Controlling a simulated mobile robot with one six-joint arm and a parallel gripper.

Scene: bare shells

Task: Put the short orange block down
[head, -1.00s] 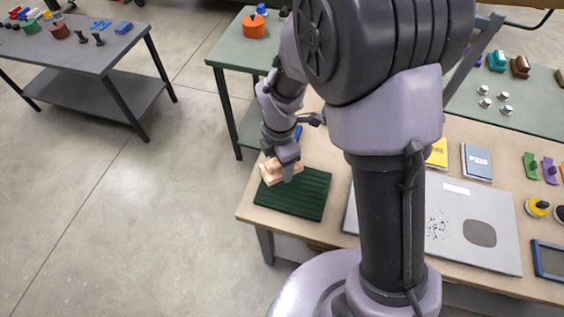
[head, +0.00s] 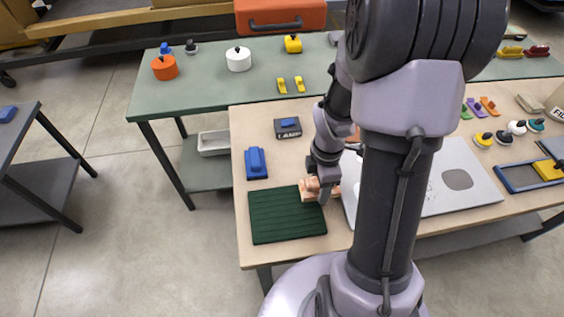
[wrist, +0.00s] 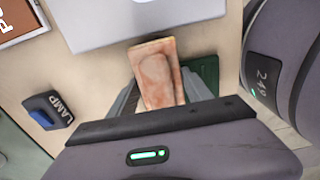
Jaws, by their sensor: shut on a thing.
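The short orange block (head: 306,190) is pale orange with worn, mottled faces. My gripper (head: 322,188) is shut on it at the back right corner of the dark green ribbed mat (head: 285,222). In the wrist view the block (wrist: 157,70) sits between the two fingers of my gripper (wrist: 160,95) and sticks out past them. Part of the green mat (wrist: 207,70) shows beside it there. The fingers hide part of the block in the head view. I cannot tell whether the block touches anything below.
A grey panel (head: 445,195) lies to the right, partly behind my arm. A blue block (head: 256,163) and a dark box with a blue top (head: 288,128) stand behind the mat. The wooden table's (head: 240,190) left edge is close to the mat.

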